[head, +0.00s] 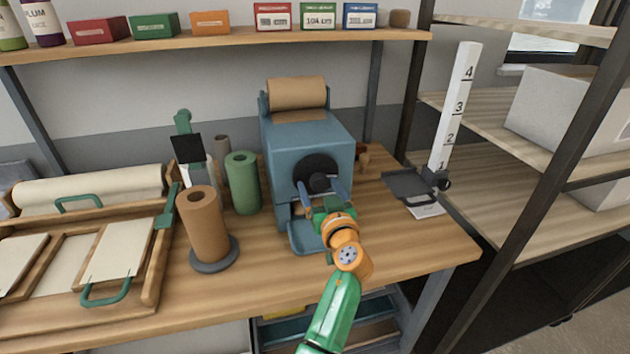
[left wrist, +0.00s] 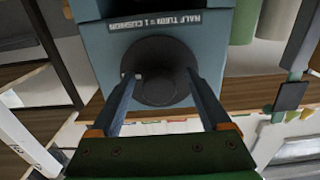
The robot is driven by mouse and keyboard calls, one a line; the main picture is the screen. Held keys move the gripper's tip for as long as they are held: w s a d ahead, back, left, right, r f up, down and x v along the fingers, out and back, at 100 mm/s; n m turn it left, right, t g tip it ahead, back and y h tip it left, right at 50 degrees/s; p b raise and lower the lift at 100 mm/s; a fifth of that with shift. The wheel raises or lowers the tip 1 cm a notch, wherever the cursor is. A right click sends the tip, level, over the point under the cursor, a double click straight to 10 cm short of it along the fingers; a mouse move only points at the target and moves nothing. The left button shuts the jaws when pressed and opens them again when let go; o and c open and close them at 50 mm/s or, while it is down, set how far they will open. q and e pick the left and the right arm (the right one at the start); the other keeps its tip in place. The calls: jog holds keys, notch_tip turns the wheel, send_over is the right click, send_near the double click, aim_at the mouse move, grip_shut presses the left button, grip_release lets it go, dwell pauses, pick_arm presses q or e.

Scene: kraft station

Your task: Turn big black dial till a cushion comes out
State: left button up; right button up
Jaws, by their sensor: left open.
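The big black dial (head: 316,172) is on the front of a blue machine (head: 290,140) with a brown paper roll (head: 297,94) on top. In the left wrist view the dial (left wrist: 160,52) shows upside down, with a label reading "HALF TURN = 1 CUSHION" (left wrist: 160,20). My left gripper (head: 322,185) is open in front of the dial, its fingers at either side of the dial's raised middle. The left wrist view shows the fingertips (left wrist: 160,72) too; I cannot tell whether they touch. A blue tray (head: 303,240) sits below the dial, partly hidden by my gripper. No cushion shows.
Left of the machine stand a green roll (head: 242,183) and a brown roll (head: 203,228) on a stand. A wooden frame with green handles (head: 108,292) lies at far left. A white numbered gauge (head: 455,110) stands at right. The front right bench is clear.

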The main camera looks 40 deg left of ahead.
pick_arm(q)
jog(key=shift+s+d+r, duration=0.25)
jog(key=shift+d, duration=0.2)
jog(key=shift+s+d+r, duration=0.2)
jog(key=shift+d, duration=0.2)
jog(key=shift+c, duration=0.7)
jog(key=shift+s+d+r, duration=0.1)
jog(key=shift+s+d, duration=0.05)
jog(key=c, duration=0.4)
grip_shut()
pick_arm(e)
jog(key=shift+s+d+f, duration=0.1)
jog(key=shift+s+d, duration=0.25)
jog(key=shift+d, duration=0.15)
